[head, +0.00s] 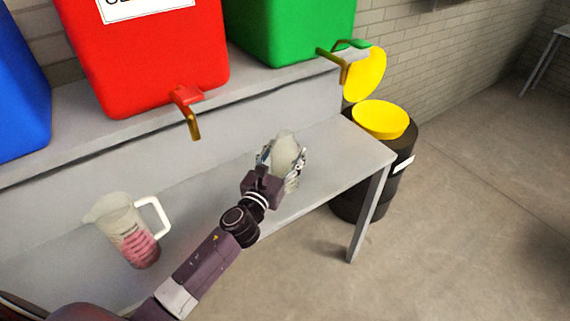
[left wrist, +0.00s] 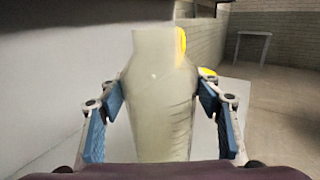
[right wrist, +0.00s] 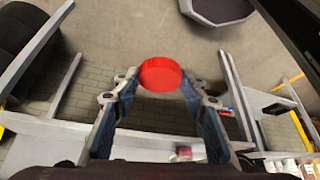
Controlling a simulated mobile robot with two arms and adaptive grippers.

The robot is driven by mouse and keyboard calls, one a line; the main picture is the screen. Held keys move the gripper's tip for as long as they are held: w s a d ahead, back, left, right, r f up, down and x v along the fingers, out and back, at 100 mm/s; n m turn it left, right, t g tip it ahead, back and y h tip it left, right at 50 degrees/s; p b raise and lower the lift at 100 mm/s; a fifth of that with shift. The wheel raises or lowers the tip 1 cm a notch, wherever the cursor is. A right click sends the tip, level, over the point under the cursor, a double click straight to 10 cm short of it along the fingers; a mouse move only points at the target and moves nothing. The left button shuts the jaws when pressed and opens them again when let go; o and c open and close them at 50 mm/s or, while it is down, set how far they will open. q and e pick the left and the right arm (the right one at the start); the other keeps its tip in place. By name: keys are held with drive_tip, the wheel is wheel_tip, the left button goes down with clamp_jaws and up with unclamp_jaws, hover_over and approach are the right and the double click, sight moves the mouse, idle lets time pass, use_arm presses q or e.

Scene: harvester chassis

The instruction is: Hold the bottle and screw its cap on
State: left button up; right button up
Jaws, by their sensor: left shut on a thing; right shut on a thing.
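The bottle (head: 285,152) is pale and translucent. It stands about upright at the right part of the lower bench. My left gripper (head: 283,160) is shut around its body; the left wrist view shows the bottle (left wrist: 160,95) between the two blue-padded fingers (left wrist: 165,110). I cannot tell whether its base touches the bench. No cap shows on the bottle's top. A red round cap (right wrist: 160,75) is held between the fingertips of my right gripper (right wrist: 158,85) in the right wrist view. My right gripper is not in the head view.
A measuring jug (head: 128,230) with pink liquid stands at the left of the lower bench (head: 345,148). Red (head: 145,60), green (head: 290,30) and blue (head: 20,90) containers stand on the shelf above, with taps jutting forward. A black bin (head: 405,150) with an open yellow lid stands right of the bench.

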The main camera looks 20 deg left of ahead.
sight(285, 134)
use_arm(q)
drive_tip(key=shift+c, duration=1.3)
drive_tip(key=shift+r, duration=0.1)
